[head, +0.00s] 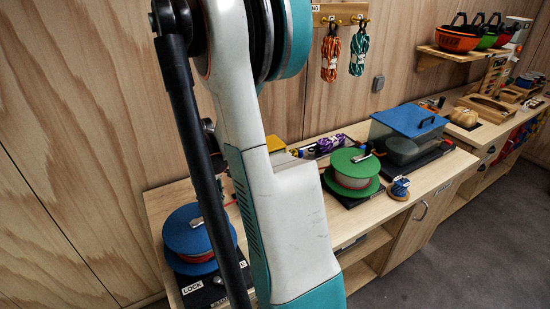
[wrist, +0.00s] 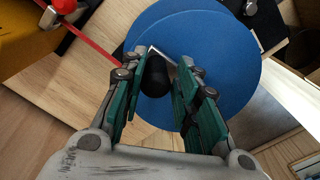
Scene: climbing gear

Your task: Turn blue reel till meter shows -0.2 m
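The blue reel (head: 190,228) sits at the near left end of the bench, partly behind my arm, with a red band at its core. In the wrist view the blue reel (wrist: 232,85) fills the upper middle, with a metal crank and a black handle knob (wrist: 156,76) on it. My gripper (wrist: 163,72) has its two green-padded fingers on either side of the knob. Whether both pads press on it cannot be told. A red line (wrist: 93,38) runs from the reel toward the upper left, beside a yellow box (wrist: 25,30). No meter reading is legible.
A label reading LOCK (head: 192,288) lies before the blue reel. A green reel (head: 352,172) and a blue-lidded case (head: 408,121) stand farther along the bench. Orange and teal rope coils (head: 331,55) hang on the wall. The floor (head: 480,240) at right is clear.

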